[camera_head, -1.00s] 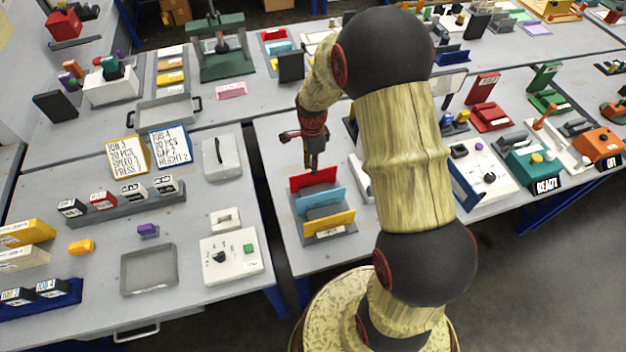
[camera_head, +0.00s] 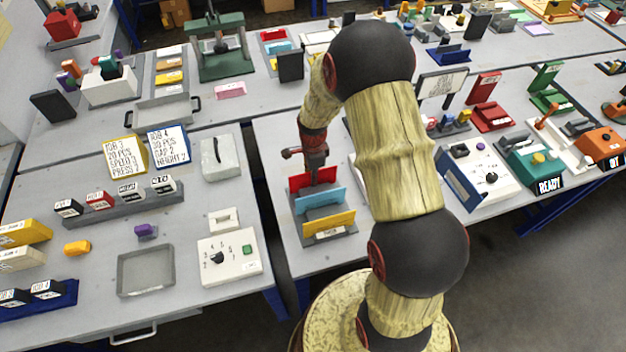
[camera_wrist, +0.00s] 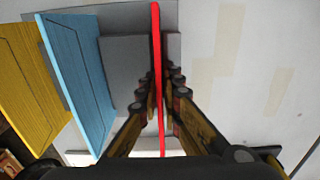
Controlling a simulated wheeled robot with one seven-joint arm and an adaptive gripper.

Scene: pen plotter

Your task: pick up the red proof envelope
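The red proof envelope (camera_head: 306,184) stands upright at the back of a grey rack (camera_head: 341,232), behind a blue envelope (camera_head: 318,200) and a yellow one (camera_head: 329,224). In the head view my gripper (camera_head: 315,181) points down at the red envelope's top edge. In the wrist view the red envelope (camera_wrist: 157,60) is seen edge-on between my fingers (camera_wrist: 160,96), one on each side. A narrow gap seems to show beside it, so the fingers look open around it. Where the envelope meets the rack is partly hidden.
In the wrist view the blue envelope (camera_wrist: 80,75) stands close to the left finger, with the yellow one (camera_wrist: 30,80) beyond. Bare table lies to the right. A white control box (camera_head: 229,257) sits on the neighbouring table, and a blue-and-white device (camera_head: 480,176) stands to the right.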

